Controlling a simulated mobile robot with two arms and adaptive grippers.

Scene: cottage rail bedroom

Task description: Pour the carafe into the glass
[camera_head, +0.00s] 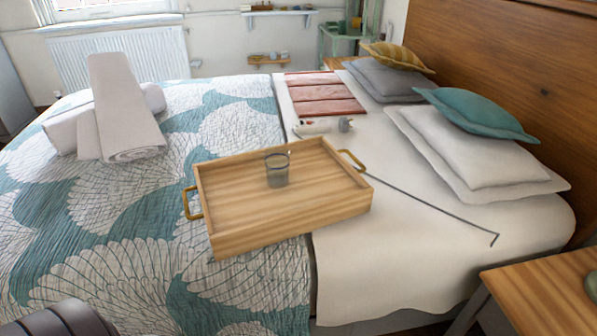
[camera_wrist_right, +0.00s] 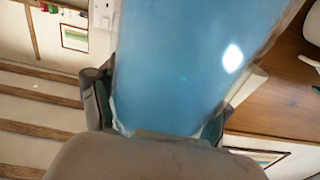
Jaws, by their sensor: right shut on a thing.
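A clear glass (camera_head: 277,171) stands upright on the wooden tray (camera_head: 232,241), near its middle. Its lower part looks greyish; I cannot tell whether it holds liquid. In the right wrist view, my right gripper (camera_wrist_right: 158,122) is shut on the carafe (camera_wrist_right: 190,60), a large smooth blue body between its fingers. The carafe's mouth and base are not visible, and its contents and tilt are unclear. Neither the carafe nor my right gripper shows in the head view, so their distance from the glass cannot be seen. My left gripper is not in view.
The tray with brass handles lies on the bed, across the patterned quilt (camera_head: 100,235) and white sheet (camera_head: 365,262). Rolled towels (camera_head: 125,110) lie at left, pillows (camera_head: 470,150) at right. A thin dark rod (camera_head: 430,202) runs beside the tray. A wooden bedside table (camera_head: 545,290) stands front right.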

